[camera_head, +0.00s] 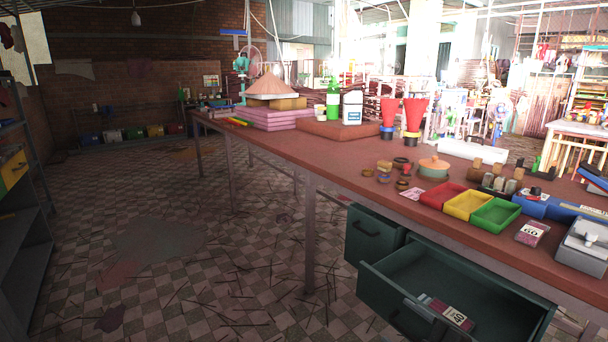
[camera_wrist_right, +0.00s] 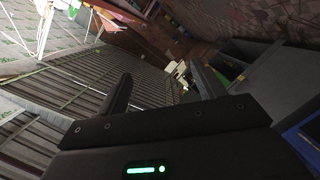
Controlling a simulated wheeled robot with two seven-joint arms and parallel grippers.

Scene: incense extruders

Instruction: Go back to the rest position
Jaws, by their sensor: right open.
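My right gripper (camera_wrist_right: 160,72) shows in the right wrist view. Its two dark fingers stand apart and nothing is between them. Behind the fingers in that view are a slatted surface and, at the right, a grey shelf-like unit. I cannot make out either gripper in the head view. My left gripper is not in view.
A long reddish table (camera_head: 330,168) crosses the head view, with red, yellow and green trays (camera_head: 494,215) on it. Below its front edge a green drawer (camera_head: 470,290) stands open, holding a labelled pack (camera_head: 446,313). The tiled floor (camera_head: 200,250) at left is mostly open.

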